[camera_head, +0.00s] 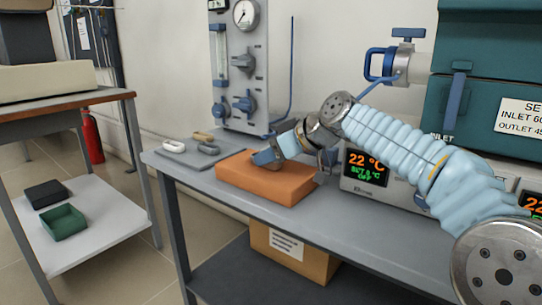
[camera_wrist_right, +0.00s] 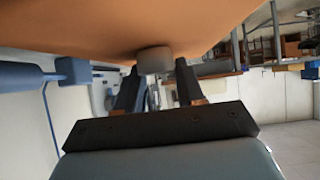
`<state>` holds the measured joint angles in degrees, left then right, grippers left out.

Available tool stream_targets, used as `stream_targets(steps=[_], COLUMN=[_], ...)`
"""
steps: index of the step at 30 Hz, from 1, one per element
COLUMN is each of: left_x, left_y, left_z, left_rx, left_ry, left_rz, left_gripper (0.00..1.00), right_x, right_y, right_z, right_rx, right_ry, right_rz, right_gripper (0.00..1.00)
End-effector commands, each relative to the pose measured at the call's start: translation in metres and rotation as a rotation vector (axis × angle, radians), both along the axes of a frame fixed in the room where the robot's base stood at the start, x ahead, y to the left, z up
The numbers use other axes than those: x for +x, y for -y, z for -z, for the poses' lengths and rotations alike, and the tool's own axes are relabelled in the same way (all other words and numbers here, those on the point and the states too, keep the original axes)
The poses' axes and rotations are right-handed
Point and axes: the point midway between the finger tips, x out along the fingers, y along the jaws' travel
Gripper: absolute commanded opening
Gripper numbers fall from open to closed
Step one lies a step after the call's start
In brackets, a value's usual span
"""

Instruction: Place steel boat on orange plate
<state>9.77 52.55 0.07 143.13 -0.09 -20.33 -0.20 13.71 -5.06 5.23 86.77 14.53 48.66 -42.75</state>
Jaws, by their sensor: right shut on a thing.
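The orange plate (camera_head: 262,181) is a thick block lying on the grey bench in the head view; its orange surface (camera_wrist_right: 130,22) fills the top of the right wrist view. My right gripper (camera_head: 266,158) is over the plate, pointing down to the left. In the right wrist view my right gripper (camera_wrist_right: 157,80) is shut on a small grey rounded thing, the steel boat (camera_wrist_right: 154,60). The boat is at the orange surface; whether it rests on it I cannot tell. In the head view the gripper hides it. My left gripper is not in view.
A white boat (camera_head: 173,146), a dark grey boat (camera_head: 208,149) and a tan boat (camera_head: 203,136) lie on the bench left of the plate. A gauge panel (camera_head: 240,70) stands behind. A furnace display (camera_head: 366,168) is close on the right, behind my arm.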

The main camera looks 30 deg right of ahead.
Motion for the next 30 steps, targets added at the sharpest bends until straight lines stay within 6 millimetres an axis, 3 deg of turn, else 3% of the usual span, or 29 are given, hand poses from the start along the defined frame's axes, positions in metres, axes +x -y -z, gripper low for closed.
stream_targets(steps=[1,2,7,17,30], left_x=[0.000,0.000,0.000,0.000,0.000], left_y=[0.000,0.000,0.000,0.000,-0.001], left_z=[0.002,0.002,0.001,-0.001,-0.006], left_rx=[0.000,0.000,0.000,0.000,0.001], left_ry=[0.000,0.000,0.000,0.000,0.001], left_rz=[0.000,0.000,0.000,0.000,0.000], left_gripper=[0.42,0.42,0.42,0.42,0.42], right_x=[0.000,0.000,0.000,-0.002,-0.071], right_y=[0.000,0.000,0.000,0.001,0.026], right_z=[0.002,0.002,0.001,-0.002,-0.053], right_rx=[0.000,0.000,0.000,-0.001,-0.001], right_ry=[0.000,0.000,0.000,0.000,0.003], right_rz=[0.000,0.000,0.000,0.001,0.001], right_gripper=[0.06,0.39,0.63,0.63,0.63])
